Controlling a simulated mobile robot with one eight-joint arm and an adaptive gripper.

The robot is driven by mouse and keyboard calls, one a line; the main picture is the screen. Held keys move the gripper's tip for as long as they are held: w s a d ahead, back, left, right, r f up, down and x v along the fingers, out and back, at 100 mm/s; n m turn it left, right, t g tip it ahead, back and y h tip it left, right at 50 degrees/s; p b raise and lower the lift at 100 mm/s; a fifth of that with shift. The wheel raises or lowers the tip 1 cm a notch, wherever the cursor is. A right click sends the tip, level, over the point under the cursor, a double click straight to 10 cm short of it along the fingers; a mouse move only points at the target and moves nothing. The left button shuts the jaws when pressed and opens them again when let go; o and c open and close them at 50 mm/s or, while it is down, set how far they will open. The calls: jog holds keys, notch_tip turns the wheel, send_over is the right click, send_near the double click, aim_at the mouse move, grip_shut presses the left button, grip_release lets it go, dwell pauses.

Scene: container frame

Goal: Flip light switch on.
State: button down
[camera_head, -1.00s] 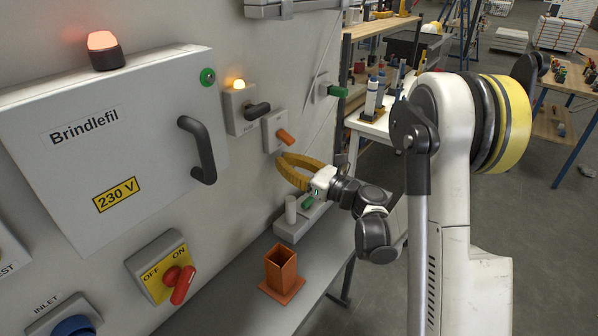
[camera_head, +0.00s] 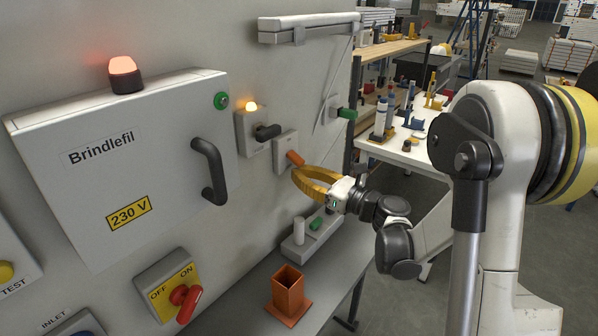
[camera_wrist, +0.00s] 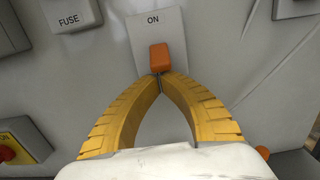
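The light switch is a pale plate (camera_head: 281,146) on the grey wall with an orange lever (camera_head: 295,158). In the wrist view the plate (camera_wrist: 146,28) reads ON above the lever (camera_wrist: 159,57). My gripper (camera_head: 295,173) has yellow curved fingers and is just below the lever in the head view. In the wrist view its fingertips (camera_wrist: 160,76) meet at the lower end of the lever, with nothing visible between them. I cannot tell whether they touch the lever.
A fuse switch (camera_head: 258,132) with a black handle and a lit amber lamp is left of the light switch. A large cabinet (camera_head: 120,160) stands out further left. Below are a shelf (camera_head: 250,295), an orange holder (camera_head: 288,292) and a grey block with a green handle (camera_head: 316,224).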

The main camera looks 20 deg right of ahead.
aim_at(301, 165)
jog(key=shift+s+d+r+g+h+p, duration=0.2)
jog(key=shift+r+g+h+p, duration=0.25)
jog(key=shift+p, duration=0.6)
jog(key=g+p, duration=0.1)
jog(key=p, duration=0.1)
jog(key=r+g+h+p, duration=0.1)
jog(key=p, duration=0.1)
jog(key=s+r+g+h+p, duration=0.1)
jog(key=p, duration=0.1)
jog(key=shift+d+p, duration=0.25)
jog(key=shift+p, duration=0.05)
jog(key=g+h+p, duration=0.1)
jog(key=r+g+h+p, duration=0.1)
jog(key=p, duration=0.1)
jog(key=shift+s+d+g, duration=0.1)
jog(key=shift+g, duration=0.25)
jog(key=shift+f, duration=0.25)
jog(key=shift+r, duration=0.1)
jog(key=shift+r+p, duration=0.55)
jog(key=shift+r, duration=0.15)
